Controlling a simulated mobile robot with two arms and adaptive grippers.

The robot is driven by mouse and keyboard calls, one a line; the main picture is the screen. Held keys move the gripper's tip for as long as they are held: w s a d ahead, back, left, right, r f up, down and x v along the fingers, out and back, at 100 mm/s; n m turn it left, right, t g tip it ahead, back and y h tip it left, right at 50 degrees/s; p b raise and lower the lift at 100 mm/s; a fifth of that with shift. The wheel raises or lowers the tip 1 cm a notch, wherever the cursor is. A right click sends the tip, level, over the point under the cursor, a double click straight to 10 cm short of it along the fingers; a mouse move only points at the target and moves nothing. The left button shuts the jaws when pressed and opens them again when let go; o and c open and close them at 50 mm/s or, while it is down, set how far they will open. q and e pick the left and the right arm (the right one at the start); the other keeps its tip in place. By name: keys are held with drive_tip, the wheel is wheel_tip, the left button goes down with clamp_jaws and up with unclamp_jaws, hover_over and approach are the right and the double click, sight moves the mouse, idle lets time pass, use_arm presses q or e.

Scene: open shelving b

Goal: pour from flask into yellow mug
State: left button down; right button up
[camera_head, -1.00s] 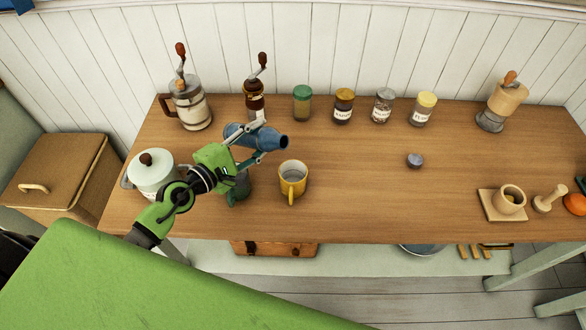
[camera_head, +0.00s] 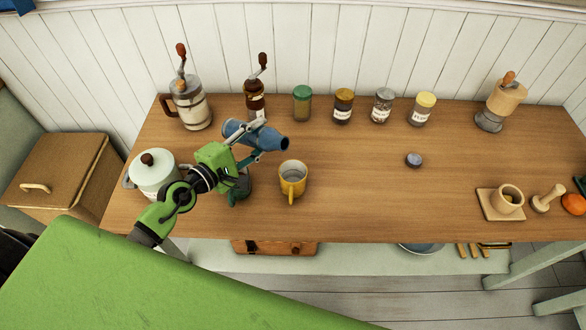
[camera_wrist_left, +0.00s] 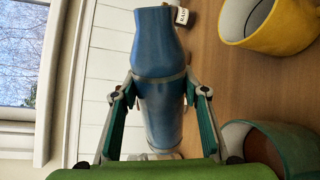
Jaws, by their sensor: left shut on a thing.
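The blue flask (camera_head: 262,136) is held by my left gripper (camera_head: 258,143), whose fingers are shut around its body. The flask lies tilted near horizontal above the table, its open mouth pointing right. In the left wrist view the flask (camera_wrist_left: 157,80) sits between the two fingers of my left gripper (camera_wrist_left: 158,90). The yellow mug (camera_head: 291,182) stands upright on the table, just right of and nearer than the flask mouth. The mug (camera_wrist_left: 268,25) is also at the upper right of the left wrist view. No stream of liquid shows. My right gripper is not in view.
A green mug (camera_head: 240,190) stands beneath my left gripper. A pale green pot (camera_head: 153,175) is at the left. Several jars (camera_head: 344,107) line the back.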

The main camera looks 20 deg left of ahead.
use_arm(q)
drive_tip(key=shift+s+d+m+p, duration=0.1)
drive_tip(key=shift+d+m+p, duration=0.3)
drive_tip(key=shift+m+p, duration=0.3)
idle(0.7)
drive_tip(key=shift+d+f+m+y+p, duration=0.15)
drive_tip(key=shift+m+y+p, duration=0.3)
drive_tip(key=shift+m, duration=0.45)
idle(2.7)
